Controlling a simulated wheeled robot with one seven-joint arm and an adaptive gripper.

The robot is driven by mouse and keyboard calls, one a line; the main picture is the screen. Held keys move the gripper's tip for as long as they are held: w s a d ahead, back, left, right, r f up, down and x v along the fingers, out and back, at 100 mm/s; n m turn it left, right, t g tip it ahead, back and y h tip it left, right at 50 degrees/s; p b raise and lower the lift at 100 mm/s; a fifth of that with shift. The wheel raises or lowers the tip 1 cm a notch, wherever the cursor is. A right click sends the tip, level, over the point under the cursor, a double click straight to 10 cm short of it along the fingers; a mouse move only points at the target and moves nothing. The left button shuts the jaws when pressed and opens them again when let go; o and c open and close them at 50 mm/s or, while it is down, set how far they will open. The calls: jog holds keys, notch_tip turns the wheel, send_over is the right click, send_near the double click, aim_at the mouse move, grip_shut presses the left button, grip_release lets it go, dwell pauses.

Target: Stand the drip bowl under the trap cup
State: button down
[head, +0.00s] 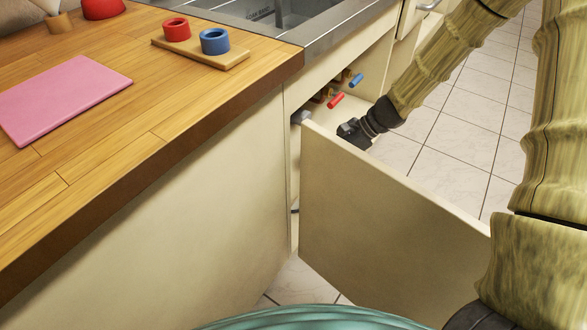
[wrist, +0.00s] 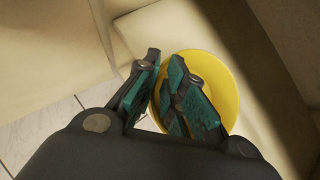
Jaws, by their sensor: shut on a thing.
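The yellow drip bowl (wrist: 222,82) shows in the wrist view, seen from above. My gripper (wrist: 165,60) is shut on the bowl's left rim, with one finger outside the wall and the other inside the bowl. In the head view my gripper (head: 352,132) is at the open sink cabinet, behind the top edge of its door, and the bowl is hidden there. A pale grey piece (head: 300,117) shows at the cabinet opening; I cannot tell whether it is the trap cup.
The open cabinet door (head: 390,195) stands between my body and the gripper. A red valve handle (head: 335,100) and a blue one (head: 356,80) stick out inside the cabinet. The counter (head: 150,110) holds a pink board (head: 62,98) and a wooden holder (head: 200,55) with red and blue rings.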

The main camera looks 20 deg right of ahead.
jog(key=a, duration=0.2)
jog(key=w+a+b, duration=0.1)
jog(key=a, duration=0.2)
jog(key=w+a+b, duration=0.1)
jog(key=a, duration=0.2)
jog(key=shift+w+a, duration=0.1)
notch_tip(320, 180, down, 4)
jog(key=b, duration=0.2)
jog(key=shift+w+a+r+b, duration=0.1)
jog(key=shift+a+r+b, duration=0.1)
jog(key=shift+b, duration=0.15)
jog(key=shift+r, duration=0.1)
jog(key=c, duration=1.5)
grip_release()
